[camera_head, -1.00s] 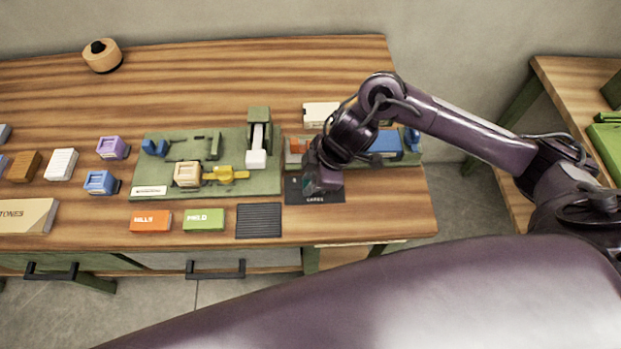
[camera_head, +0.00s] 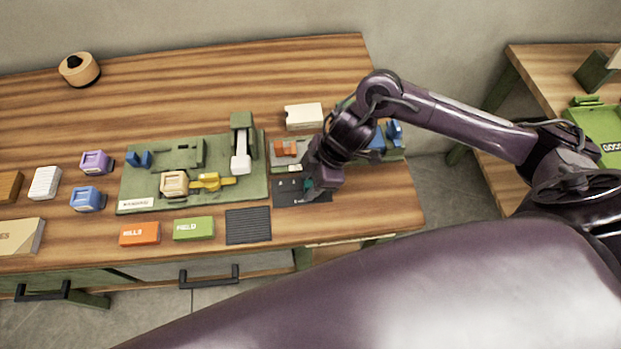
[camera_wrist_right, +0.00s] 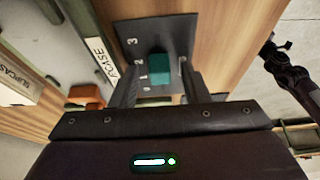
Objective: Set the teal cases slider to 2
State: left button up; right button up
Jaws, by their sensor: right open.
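The teal cases slider (camera_wrist_right: 160,70) is a small block on a dark panel (camera_wrist_right: 178,32) with white numbers along one side. It stands beside the low numbers, but the exact mark is hard to tell. In the head view the teal slider (camera_head: 308,184) is partly hidden by my right gripper (camera_head: 310,187), which is over the dark panel (camera_head: 287,196). In the right wrist view the open fingers of my right gripper (camera_wrist_right: 160,88) stand on either side of the slider; contact cannot be told. My left gripper is not in view.
Left of the panel is a green board (camera_head: 200,194) with a yellow piece and white-tipped lever. In front lie a ribbed dark mat (camera_head: 248,225), a green block (camera_head: 193,228) and an orange block (camera_head: 140,233). A white box (camera_head: 303,116) stands behind my right wrist.

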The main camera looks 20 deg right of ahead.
jog(key=v, duration=0.7)
jog(key=shift+d+r, duration=0.2)
jog(key=shift+r, duration=0.15)
